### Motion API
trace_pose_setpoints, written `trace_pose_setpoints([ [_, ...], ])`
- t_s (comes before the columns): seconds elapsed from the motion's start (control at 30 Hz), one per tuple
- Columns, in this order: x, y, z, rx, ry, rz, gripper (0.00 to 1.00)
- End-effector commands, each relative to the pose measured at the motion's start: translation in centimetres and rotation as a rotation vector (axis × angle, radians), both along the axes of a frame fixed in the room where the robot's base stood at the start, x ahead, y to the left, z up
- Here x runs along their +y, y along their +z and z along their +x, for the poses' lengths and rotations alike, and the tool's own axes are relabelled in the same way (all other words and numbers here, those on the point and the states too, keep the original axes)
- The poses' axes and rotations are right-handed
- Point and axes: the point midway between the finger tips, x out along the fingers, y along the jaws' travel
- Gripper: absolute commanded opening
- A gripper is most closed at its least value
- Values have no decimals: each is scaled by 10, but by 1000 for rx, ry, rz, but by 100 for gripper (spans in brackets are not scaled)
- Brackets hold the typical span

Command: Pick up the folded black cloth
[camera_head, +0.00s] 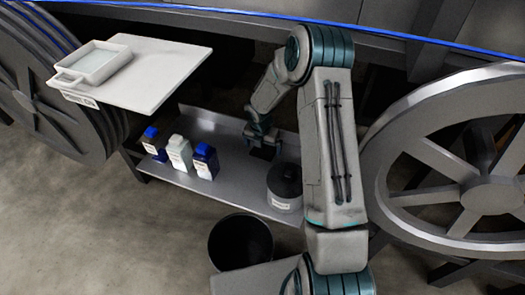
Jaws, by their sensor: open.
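A small dark patch (263,153) lies on the grey metal shelf, directly under my gripper; it looks like the folded black cloth, but it is small and partly covered. My gripper (262,141) points down over it from the end of my arm and is open. I cannot tell whether the fingers touch the cloth or stay just above it.
Blue-capped bottles (204,162) and a pale bottle (179,153) stand on the shelf (226,180) to the left. A white board (165,85) with a tray (92,66) overhangs the left. A black bin (240,242) stands below.

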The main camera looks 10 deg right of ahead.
Motion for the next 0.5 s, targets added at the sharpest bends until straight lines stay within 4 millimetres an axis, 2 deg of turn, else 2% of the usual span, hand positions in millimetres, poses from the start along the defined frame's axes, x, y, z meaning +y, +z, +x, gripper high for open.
trace_pose_setpoints([
  [0.07, 0, 0, 0, 0, 0, 0, 100],
  [0.2, 0, 0, 0, 0, 0, 0, 61],
  [0.5, 0, 1, 0, 0, 0, 0, 59],
])
